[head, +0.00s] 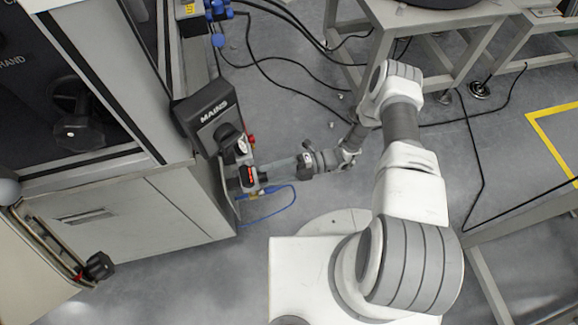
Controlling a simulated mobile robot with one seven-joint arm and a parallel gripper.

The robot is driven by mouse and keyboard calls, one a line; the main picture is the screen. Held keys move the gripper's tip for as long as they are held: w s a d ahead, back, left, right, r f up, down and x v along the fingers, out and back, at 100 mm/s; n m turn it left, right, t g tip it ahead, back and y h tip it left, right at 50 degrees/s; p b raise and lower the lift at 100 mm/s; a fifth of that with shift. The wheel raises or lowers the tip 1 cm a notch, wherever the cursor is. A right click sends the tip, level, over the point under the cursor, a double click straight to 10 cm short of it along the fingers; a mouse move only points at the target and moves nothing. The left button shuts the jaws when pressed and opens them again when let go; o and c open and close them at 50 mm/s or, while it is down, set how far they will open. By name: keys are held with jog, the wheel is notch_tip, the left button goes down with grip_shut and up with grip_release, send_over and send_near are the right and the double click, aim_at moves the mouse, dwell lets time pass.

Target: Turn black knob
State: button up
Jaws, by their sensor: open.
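A black knob (229,137) sits on the front of a dark box marked MAINS (205,108), at the side of the grey cabinet. The direction in which the knob is turned is too small to make out. My gripper (299,164) is open, to the right of the knob and a little lower in the picture, pointing left. It is apart from the knob in the picture. Its fingertips are small and hard to tell from the fittings beside them.
A small gauge (242,146) and a fitting with a red display (249,176) and blue tube (272,214) crowd the cabinet side. Another black knob (99,266) is at lower left. A grey bench frame (440,45) stands behind my arm. Cables cross the floor.

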jog(key=shift+d, duration=0.1)
jog(key=v, duration=1.7)
jog(key=shift+p, duration=0.4)
jog(key=shift+w, duration=0.1)
